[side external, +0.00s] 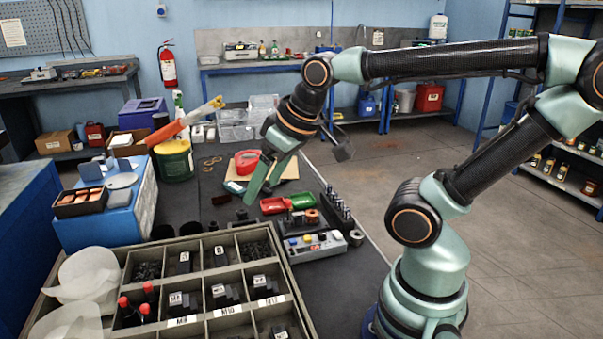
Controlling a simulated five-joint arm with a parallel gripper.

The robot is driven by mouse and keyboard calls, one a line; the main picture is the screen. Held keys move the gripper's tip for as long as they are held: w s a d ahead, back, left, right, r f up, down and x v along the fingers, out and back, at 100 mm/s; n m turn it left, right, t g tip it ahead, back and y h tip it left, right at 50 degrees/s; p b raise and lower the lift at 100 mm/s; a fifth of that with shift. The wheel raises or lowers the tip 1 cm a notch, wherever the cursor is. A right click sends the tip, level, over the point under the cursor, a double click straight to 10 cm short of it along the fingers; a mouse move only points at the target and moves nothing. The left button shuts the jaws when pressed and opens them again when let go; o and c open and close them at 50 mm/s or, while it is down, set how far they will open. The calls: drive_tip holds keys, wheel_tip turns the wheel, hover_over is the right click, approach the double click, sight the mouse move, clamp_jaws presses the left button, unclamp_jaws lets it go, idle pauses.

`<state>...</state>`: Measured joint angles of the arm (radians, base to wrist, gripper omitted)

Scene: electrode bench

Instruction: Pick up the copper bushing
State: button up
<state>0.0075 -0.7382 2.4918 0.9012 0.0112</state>
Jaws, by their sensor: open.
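A small copper-coloured ring, which looks like the copper bushing (312,215), sits on the dark bench among small dark parts, just below the green tray. My gripper (258,190) points down over the bench, to the left of the bushing and above it in the picture. Its pale green fingers are open, and I see nothing held between them. The gap between the fingertips is hard to make out from this side. The height of the fingertips above the bench is also unclear.
A red tray (275,205) and a green tray (302,201) lie close to the bushing. A grey control box (315,246) and a row of dark upright pieces (337,207) flank it. A divided parts crate (290,292) fills the front. A red bowl (247,161) stands behind.

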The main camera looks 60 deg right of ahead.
drive_tip(key=w+d+f+m+g, duration=0.1)
drive_tip(key=w+d+m+g, duration=0.1)
drive_tip(key=w+d+m, duration=0.35)
drive_tip(key=m+g, duration=0.4)
drive_tip(key=m, duration=0.9)
hover_over(312, 210)
wheel_tip(312, 210, down, 10)
drive_tip(key=f, duration=0.8)
drive_tip(key=a+f, duration=0.1)
drive_tip(key=f, duration=0.3)
drive_tip(key=shift+s+a, duration=0.1)
drive_tip(key=shift+s, duration=0.2)
clamp_jaws()
